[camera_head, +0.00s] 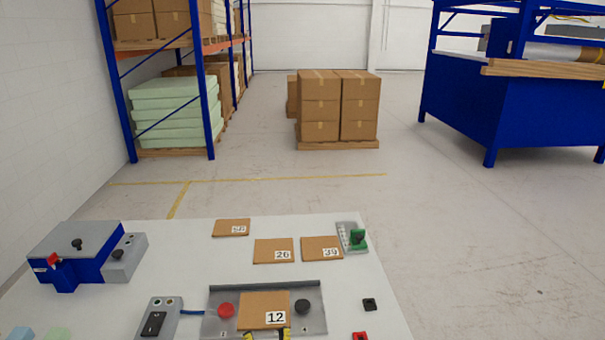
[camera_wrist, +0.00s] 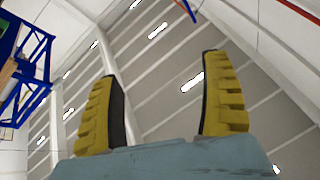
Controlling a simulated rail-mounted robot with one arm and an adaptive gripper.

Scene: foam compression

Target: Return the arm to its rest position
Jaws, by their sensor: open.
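My gripper (camera_wrist: 160,80) shows in the wrist view as two yellow ridged fingers with dark inner faces. They stand wide apart with nothing between them. Behind them are the ceiling and its lights, so the wrist camera faces upward. In the head view only yellow and dark tips of my gripper (camera_head: 266,334) show at the bottom edge, in front of the card marked 12 (camera_head: 262,305). The rest of my arm is hidden below the head view.
The white table (camera_head: 190,255) carries a grey fixture (camera_head: 318,312) under card 12, several other brown cards (camera_head: 273,250), a blue-grey machine (camera_head: 85,255), a switch box (camera_head: 157,318) and a green-handled device (camera_head: 352,238). Shelving, stacked boxes (camera_head: 338,105) and a blue bench stand beyond. Floor between is clear.

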